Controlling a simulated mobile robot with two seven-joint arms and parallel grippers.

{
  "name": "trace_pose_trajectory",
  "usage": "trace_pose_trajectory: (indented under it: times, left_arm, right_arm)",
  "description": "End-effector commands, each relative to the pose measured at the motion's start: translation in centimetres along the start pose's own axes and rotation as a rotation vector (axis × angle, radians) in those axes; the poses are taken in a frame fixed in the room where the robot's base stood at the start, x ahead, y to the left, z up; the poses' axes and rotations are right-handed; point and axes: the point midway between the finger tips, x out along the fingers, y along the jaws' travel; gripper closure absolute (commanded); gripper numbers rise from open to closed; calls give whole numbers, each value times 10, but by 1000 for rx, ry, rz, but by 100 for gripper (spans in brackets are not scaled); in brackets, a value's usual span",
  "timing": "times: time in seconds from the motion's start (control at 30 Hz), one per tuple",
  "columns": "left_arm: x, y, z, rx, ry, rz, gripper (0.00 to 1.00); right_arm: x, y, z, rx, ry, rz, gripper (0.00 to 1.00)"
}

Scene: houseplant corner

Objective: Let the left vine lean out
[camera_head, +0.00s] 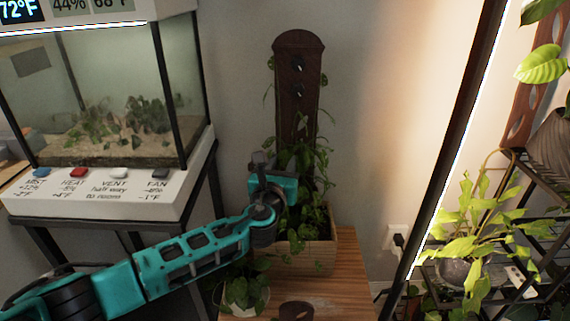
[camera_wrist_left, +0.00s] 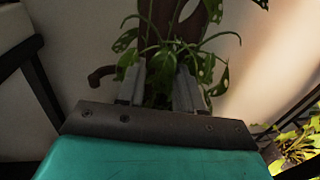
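A dark wooden board (camera_head: 297,80) with a rounded top stands upright in a wooden planter box (camera_head: 318,257). Leafy vines (camera_head: 312,160) grow up the board, with thin stems and leaves at both sides; I cannot tell the separate vines apart. My left gripper (camera_head: 259,160) is at the board's left side, in front of the lower leaves. In the left wrist view, the gripper's two fingers (camera_wrist_left: 158,88) stand apart, with vine leaves (camera_wrist_left: 158,55) between or just behind them. A curved brown hook-like piece (camera_wrist_left: 101,76) shows left of the fingers. My right gripper is not in view.
A glass terrarium (camera_head: 115,100) on a white base with buttons stands at left. A small potted plant (camera_head: 245,291) and a brown ring (camera_head: 296,311) are on the wooden table (camera_head: 345,285). A bright lamp strip and plant shelf (camera_head: 545,230) stand at right.

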Motion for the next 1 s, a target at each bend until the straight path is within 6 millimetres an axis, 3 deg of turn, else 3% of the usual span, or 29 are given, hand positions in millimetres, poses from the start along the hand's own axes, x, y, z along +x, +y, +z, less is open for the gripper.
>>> trace_pose_trajectory:
  times: [0.23,0.67,1.0]
  left_arm:
    - [25,0,-1,0,-1,0,64]
    - [30,0,0,-2,0,0,65]
    - [30,0,0,-1,0,0,98]
  right_arm:
    - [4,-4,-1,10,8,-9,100]
    - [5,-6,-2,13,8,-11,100]
    - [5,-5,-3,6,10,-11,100]
